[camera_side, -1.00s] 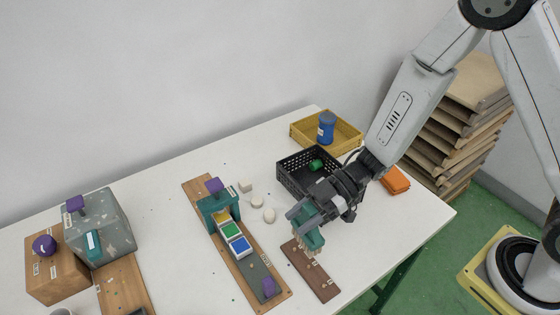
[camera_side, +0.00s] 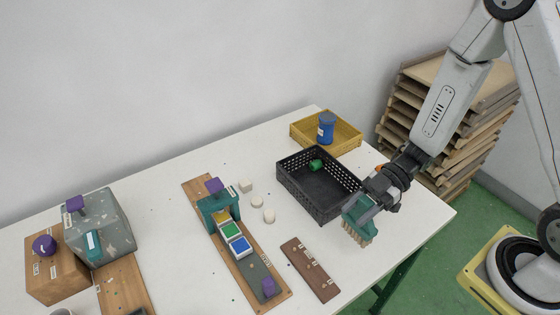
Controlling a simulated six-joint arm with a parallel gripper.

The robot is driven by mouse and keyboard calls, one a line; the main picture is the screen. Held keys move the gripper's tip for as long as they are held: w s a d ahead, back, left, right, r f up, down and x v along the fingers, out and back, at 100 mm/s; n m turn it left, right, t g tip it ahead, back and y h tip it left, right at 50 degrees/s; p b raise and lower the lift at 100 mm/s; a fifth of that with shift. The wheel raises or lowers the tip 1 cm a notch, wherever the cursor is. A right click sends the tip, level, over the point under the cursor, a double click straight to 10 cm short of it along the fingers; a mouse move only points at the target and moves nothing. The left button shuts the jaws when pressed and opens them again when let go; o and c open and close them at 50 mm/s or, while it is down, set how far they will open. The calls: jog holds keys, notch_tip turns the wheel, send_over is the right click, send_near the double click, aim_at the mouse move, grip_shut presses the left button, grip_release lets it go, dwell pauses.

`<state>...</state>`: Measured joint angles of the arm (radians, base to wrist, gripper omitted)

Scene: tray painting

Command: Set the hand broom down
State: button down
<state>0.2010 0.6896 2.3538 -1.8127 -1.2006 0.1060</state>
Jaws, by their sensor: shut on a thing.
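The hand broom (camera_side: 357,222) has a teal body and pale bristles that point down. My gripper (camera_side: 366,202) is shut on it at the right of the table, just right of the black crate's near corner. I cannot tell whether the bristles touch the table top. The gripper hides part of the broom's upper side.
The black crate (camera_side: 290,181) holds a green object (camera_side: 316,165). A brown labelled board (camera_side: 311,270) lies bare in front of it. A yellow tray (camera_side: 349,148) with a blue jar (camera_side: 326,128) stands behind. White table (camera_side: 370,275) is clear around the broom's front side.

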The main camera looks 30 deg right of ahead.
aim_at(352, 233)
jog(key=shift+f, duration=2.2)
jog(key=shift+f, duration=0.1)
jog(key=shift+f, duration=1.65)
jog(key=shift+f, duration=0.15)
jog(key=shift+c, duration=1.4)
grip_release()
jog(key=v, duration=1.2)
jog(key=shift+d, duration=0.1)
